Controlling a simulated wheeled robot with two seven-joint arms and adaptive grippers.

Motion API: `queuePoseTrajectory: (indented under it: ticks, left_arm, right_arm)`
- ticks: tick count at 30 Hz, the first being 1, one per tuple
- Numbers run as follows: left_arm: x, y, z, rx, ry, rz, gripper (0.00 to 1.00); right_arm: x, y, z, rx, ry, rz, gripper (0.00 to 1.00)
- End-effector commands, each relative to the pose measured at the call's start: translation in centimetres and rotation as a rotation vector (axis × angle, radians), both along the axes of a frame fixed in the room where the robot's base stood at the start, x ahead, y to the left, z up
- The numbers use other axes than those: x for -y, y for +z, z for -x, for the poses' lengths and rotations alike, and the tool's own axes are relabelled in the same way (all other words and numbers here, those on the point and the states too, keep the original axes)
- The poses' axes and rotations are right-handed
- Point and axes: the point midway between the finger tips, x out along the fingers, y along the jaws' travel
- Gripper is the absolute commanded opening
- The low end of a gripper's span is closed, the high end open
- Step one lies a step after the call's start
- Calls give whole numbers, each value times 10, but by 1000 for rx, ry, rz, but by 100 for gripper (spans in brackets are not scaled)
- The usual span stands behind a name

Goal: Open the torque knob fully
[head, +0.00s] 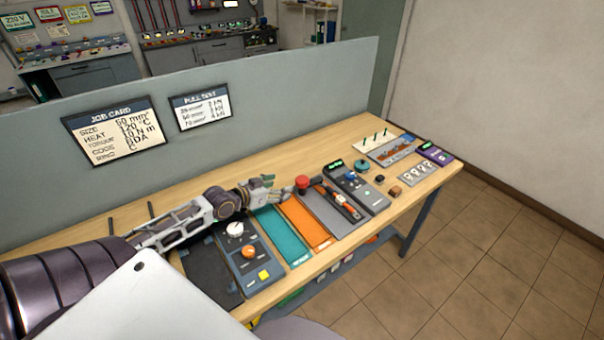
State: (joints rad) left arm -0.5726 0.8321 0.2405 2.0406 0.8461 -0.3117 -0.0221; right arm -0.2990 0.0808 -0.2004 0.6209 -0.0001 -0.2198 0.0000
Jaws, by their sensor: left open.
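A teal round knob (362,166) stands further right, by a panel with a green display. I cannot read which knob is the torque knob. My left gripper (276,187) is open and empty, above the back ends of the teal and orange mats. It is beyond the white knob and just left of a red mushroom button (302,182). My right gripper is out of view.
A teal mat (284,243) and an orange mat (305,224) lie beside the panel, then a grey tray (345,207) with a tool. A job card (115,130) hangs on the divider (270,100).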

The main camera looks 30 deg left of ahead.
Motion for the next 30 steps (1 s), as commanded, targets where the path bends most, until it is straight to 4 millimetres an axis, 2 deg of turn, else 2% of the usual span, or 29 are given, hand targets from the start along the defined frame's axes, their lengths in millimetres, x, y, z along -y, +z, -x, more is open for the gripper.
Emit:
queuePoseTrajectory:
  ticks: [19,30]
  left_arm:
    - [0,0,-1,0,0,0,68]
    - [2,-5,-13,1,1,1,68]
  right_arm:
    - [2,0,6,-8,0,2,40]
    - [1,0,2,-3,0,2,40]
